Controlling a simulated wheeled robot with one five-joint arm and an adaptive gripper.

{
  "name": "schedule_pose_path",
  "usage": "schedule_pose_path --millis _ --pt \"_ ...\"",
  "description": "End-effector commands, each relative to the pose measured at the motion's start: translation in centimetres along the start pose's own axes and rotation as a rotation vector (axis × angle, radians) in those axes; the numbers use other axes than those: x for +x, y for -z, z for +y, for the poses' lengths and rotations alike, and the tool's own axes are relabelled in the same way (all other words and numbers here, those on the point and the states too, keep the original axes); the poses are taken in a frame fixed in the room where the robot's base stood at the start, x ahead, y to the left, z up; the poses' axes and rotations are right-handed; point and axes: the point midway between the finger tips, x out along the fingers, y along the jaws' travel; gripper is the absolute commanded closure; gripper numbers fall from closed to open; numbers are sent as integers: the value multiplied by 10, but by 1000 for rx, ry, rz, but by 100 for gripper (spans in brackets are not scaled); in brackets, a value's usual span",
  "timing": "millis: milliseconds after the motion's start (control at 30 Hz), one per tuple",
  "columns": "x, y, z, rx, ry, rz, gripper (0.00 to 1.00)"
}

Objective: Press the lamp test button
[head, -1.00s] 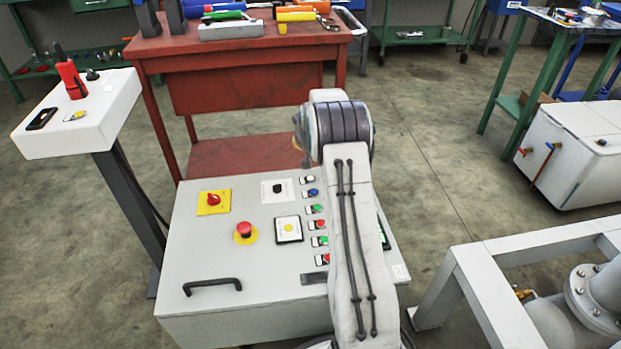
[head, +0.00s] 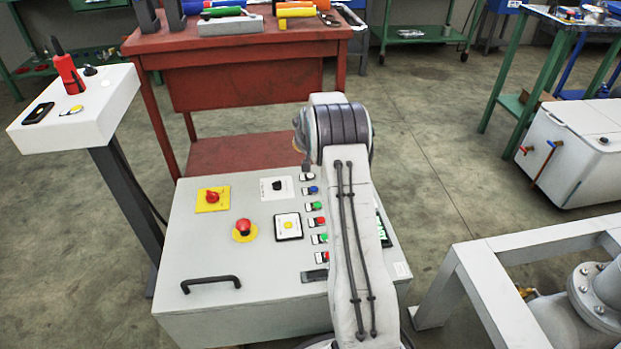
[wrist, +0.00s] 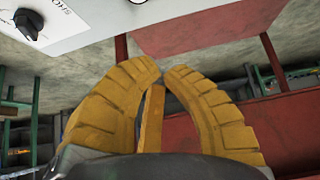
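A light grey control panel (head: 205,255) stands in front of me in the head view. A column of small coloured buttons runs down it, including a white one (head: 307,177), a blue one (head: 312,190) and a green one (head: 313,206). A yellow button (head: 288,225) sits on a square plate left of them. Labels are too small to read, so I cannot tell which is the lamp test button. My gripper (wrist: 163,67) has yellow ribbed fingers with tips nearly together and nothing between them. My arm hides it in the head view.
A red mushroom button (head: 243,226), a red rotary switch (head: 212,197) and a black handle (head: 210,283) are on the panel. A black knob (wrist: 29,25) shows in the wrist view. A red workbench (head: 235,80) stands behind, and a white pedestal box (head: 100,105) is left.

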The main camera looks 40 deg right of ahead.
Motion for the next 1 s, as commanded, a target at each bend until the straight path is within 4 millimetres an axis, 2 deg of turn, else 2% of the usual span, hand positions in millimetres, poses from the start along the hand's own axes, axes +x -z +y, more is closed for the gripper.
schedule_pose_path --millis 200,500,967,1000 --pt "24 -19 0 0 0 -3 100" --pt "47 -36 0 0 0 -2 100" --pt "50 -39 0 0 0 -2 100" --pt "50 -39 0 0 0 -2 97"
